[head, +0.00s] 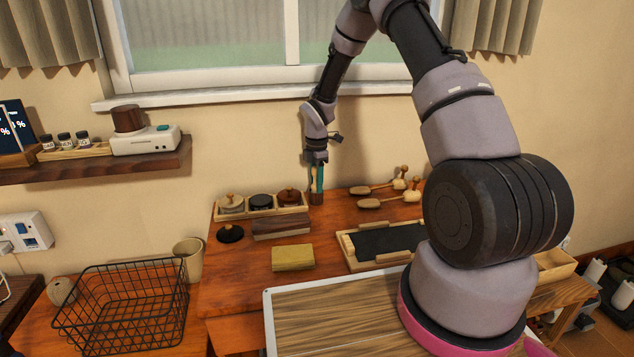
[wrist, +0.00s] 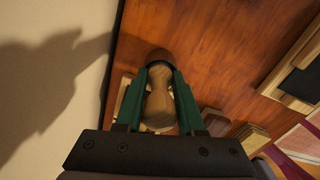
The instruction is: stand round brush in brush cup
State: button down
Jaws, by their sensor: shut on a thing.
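My gripper (head: 316,186) points down above the back of the wooden table and is shut on a wooden-handled round brush. The brush's dark brown end (head: 317,198) hangs below the fingers, right of the jar tray. In the wrist view the green fingers hold the brush's pale waisted handle (wrist: 158,108), with its dark round end farther from the camera. A plain beige cup (head: 188,256), likely the brush cup, stands upright at the left, behind the wire basket and well away from my gripper. Its inside is mostly hidden.
A tray (head: 305,209) of round lidded jars stands left of my gripper. Two wooden brushes (head: 388,200) lie to the right. A dark-bottomed tray (head: 345,245) and yellow block (head: 293,257) lie in front. A wire basket (head: 125,305) stands before the cup.

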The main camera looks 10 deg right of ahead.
jog(key=shift+s+f, duration=0.3)
jog(key=shift+f, duration=0.25)
jog(key=shift+c, duration=2.2)
grip_release()
jog(key=shift+f, duration=0.1)
jog(key=r, duration=1.2)
jog(key=shift+w, duration=0.4)
jog(key=shift+r, duration=0.1)
